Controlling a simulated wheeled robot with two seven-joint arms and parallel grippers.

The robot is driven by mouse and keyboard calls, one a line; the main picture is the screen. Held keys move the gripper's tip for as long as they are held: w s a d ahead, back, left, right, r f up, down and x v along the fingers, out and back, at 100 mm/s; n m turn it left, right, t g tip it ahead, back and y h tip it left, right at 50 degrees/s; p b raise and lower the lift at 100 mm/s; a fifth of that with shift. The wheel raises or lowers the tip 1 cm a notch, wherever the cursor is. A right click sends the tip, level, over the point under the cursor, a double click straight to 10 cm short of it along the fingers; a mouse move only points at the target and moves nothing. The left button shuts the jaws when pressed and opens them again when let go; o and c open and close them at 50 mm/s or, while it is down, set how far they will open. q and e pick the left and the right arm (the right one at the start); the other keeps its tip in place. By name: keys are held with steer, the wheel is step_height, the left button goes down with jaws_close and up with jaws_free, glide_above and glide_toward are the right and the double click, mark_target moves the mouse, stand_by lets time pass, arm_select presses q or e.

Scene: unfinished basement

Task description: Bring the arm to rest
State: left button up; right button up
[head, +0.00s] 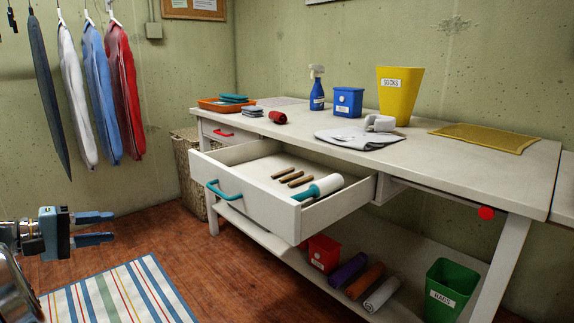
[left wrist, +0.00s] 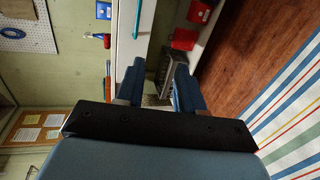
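My left gripper (head: 113,228) is at the left edge of the head view, in the air above the floor and the striped rug. Its two blue fingers are apart with nothing between them. In the left wrist view the fingers (left wrist: 160,78) also stand apart and empty. The gripper is clear of the open drawer (head: 247,205) of the white workbench (head: 440,160). My right gripper is not in view.
The pulled-out drawer with a teal handle (head: 227,189) juts toward me, holding several brown sticks and a teal-handled tool (head: 318,188). Clothes (head: 122,85) hang at left. A striped rug (head: 120,295) lies on the wooden floor. Bins (head: 449,290) stand on the lower shelf.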

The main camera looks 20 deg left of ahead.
arm_select(q)
steer(key=w+d+f+n+g+p, duration=0.1)
steer(key=w+d+f+g, duration=0.2)
steer(key=f, duration=0.5)
steer(key=w+d+f+n+g+p, duration=0.1)
steer(key=w+d+f, duration=0.1)
steer(key=w+f, duration=0.5)
steer(key=d+f+m+g+p, duration=0.1)
steer(key=d+f+g, duration=0.2)
steer(key=d+f, duration=0.45)
steer(key=d+f+m+g+p, duration=0.1)
steer(key=d+f+g, duration=0.3)
steer(key=f, duration=0.6)
steer(key=s+d+f+m+p, duration=0.1)
steer(key=s+d+f+m, duration=0.2)
steer(key=d, duration=0.7)
steer(key=s+d+f+m+g+y+p, duration=0.1)
steer(key=s+d+f+m, duration=0.3)
steer(key=d, duration=0.7)
steer(key=s+d+f+m+g+p, duration=0.1)
steer(key=s+d+f+m, duration=0.2)
steer(key=d, duration=0.7)
steer(key=shift+s+d+f+m+y+p, duration=0.15)
steer(key=shift+s+f+m+y+p, duration=0.25)
steer(key=shift+f+m, duration=0.6)
